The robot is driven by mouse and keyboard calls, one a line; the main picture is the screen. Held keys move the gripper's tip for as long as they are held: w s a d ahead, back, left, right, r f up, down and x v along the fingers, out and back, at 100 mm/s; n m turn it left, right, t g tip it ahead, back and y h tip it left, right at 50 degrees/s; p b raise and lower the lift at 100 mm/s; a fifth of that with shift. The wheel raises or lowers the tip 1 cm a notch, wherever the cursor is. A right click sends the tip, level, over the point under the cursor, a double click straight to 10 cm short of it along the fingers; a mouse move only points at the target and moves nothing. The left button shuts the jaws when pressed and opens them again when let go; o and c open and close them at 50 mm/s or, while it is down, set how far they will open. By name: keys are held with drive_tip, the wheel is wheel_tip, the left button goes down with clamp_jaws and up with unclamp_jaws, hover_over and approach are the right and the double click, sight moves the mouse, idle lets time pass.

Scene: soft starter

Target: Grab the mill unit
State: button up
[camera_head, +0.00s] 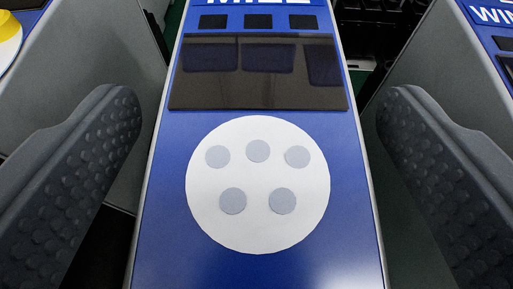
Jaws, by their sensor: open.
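The mill unit (350,160) is a blue-faced box with pale edges, in the middle of the head camera view. Its face carries a dark glossy panel, a white disc with several grey dots, and small black squares under a partly cut-off "MILL" label. My gripper (258,115) is open, with one dark grey studded finger on each side of the unit. A gap shows between each finger and the unit's sides, so neither finger appears to touch it. The unit's lower end runs out of the picture.
A grey-sided unit with a yellow and white part (10,40) stands at the left. Another blue-faced unit (485,14) with partly cut-off lettering stands at the upper right. Dark gaps lie between the units, and dark equipment (380,18) shows behind at the top right.

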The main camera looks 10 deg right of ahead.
clamp_jaws()
drive_tip(key=shift+r, duration=0.1)
